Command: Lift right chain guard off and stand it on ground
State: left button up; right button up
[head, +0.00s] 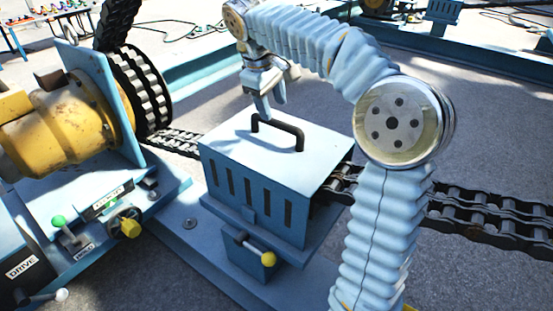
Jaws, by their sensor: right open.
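The chain guard (265,170) is a light blue box with slots in its front and a dark handle (277,132) on top. It sits upright over the chain (485,210), which comes out on both sides. My right gripper (270,105) is open and empty, pointing down just above and behind the left part of the handle. Whether a fingertip touches the handle is hard to tell. My left gripper is not in view.
A yellow motor (60,125) with a dark sprocket (140,90) stands at left. A lever with a yellow knob (268,258) is below the guard's front. A control panel with levers (110,200) is at left. Grey ground (470,120) lies open at right, behind the chain.

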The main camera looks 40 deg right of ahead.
aim_at(276, 121)
jog(key=b+x, duration=0.1)
jog(key=x, duration=0.6)
jog(key=shift+w+d+f, duration=0.1)
jog(key=shift+w+f, duration=0.05)
jog(key=shift+f, duration=0.15)
grip_shut()
jog(key=shift+r, duration=0.1)
dwell(1.0)
